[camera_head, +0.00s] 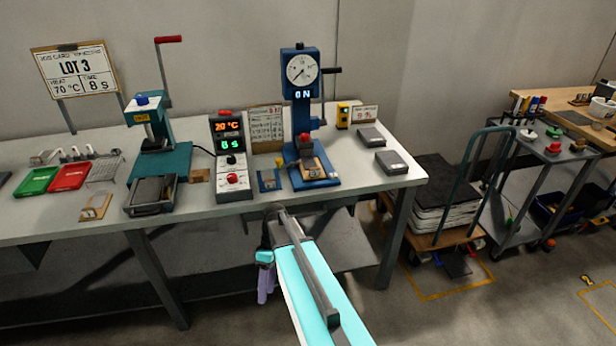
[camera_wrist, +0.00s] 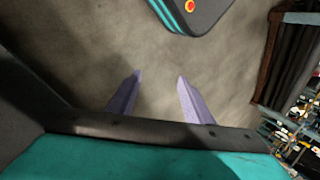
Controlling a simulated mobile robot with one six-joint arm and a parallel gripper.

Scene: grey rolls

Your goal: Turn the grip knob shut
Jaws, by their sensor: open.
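A blue test stand (camera_head: 302,90) with a round dial gauge (camera_head: 302,69) and a lit "ON" display stands on the bench. A red knob (camera_head: 304,139) sits low on its front, above a tan piece on the blue base (camera_head: 316,181). I cannot tell for sure that this is the grip knob, nor how far it is turned. My gripper (camera_head: 265,290) hangs in front of the bench, below the level of its top, apart from the stand. In the wrist view, its two lavender fingers (camera_wrist: 160,77) are spread and empty over bare floor.
The bench's front edge (camera_head: 330,194) lies between my gripper and the stand. A control box (camera_head: 230,158) with lit displays stands left of the stand; two grey boxes (camera_head: 391,163) lie right. A teal press (camera_head: 155,135) is farther left. A cart (camera_head: 440,240) stands right of the bench.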

